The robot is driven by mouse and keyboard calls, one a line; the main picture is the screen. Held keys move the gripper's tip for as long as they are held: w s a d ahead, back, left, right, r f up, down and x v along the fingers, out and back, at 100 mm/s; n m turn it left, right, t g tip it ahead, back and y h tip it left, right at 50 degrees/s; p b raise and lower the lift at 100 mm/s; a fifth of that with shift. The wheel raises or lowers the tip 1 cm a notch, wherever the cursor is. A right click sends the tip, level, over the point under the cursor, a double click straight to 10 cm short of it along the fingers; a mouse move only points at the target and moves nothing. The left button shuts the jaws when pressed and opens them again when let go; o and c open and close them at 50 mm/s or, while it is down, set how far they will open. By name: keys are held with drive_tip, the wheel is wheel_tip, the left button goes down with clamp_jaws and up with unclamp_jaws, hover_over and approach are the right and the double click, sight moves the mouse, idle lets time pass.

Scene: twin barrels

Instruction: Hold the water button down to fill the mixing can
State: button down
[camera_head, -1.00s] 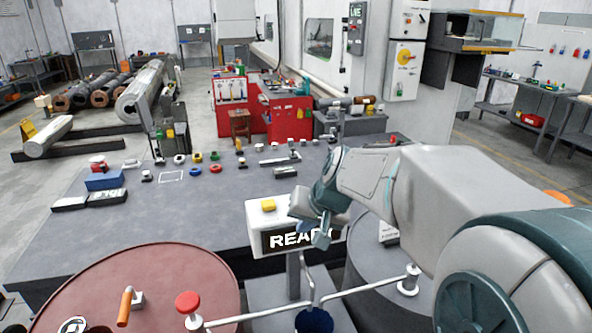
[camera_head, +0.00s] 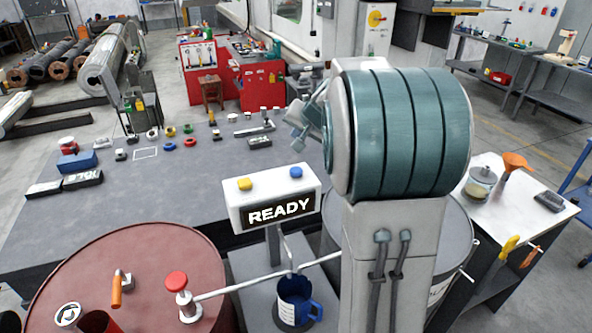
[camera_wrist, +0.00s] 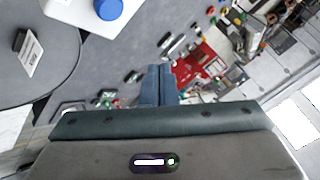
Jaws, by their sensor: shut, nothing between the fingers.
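The white control box (camera_head: 236,213) stands on a post between the two barrels, with a lit READY display. A yellow button (camera_head: 245,183) is on its left and a blue button (camera_head: 296,172) on its right; the blue button (camera_wrist: 108,8) also shows at the top of the wrist view. No water label is readable. A blue can (camera_head: 297,300) with a handle stands on the platform under the pipe ends. My gripper (camera_wrist: 159,69) is shut and empty, apart from the box. In the head view my gripper (camera_head: 297,118) is beyond the box, partly hidden by my arm.
A red barrel (camera_head: 150,245) with a red knob (camera_head: 176,282) stands at the left. A grey barrel (camera_head: 452,230) is partly hidden behind my arm. A dark table (camera_head: 200,210) with small parts lies behind the box. A side bench (camera_head: 520,200) holds a funnel and jar.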

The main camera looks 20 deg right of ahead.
drive_tip(key=b, duration=0.5)
hover_over(298, 172)
wheel_tip(298, 172, down, 7)
drive_tip(key=shift+r, duration=0.1)
drive_tip(key=shift+w+f+b, duration=0.1)
drive_tip(key=shift+f+b, duration=0.8)
drive_tip(key=shift+b, duration=0.15)
drive_tip(key=shift+f, duration=0.1)
idle(0.8)
drive_tip(key=shift+f+b, duration=0.35)
drive_tip(key=shift+b, duration=0.25)
drive_tip(key=shift+f+b, duration=0.5)
drive_tip(key=shift+b, duration=0.1)
idle(3.9)
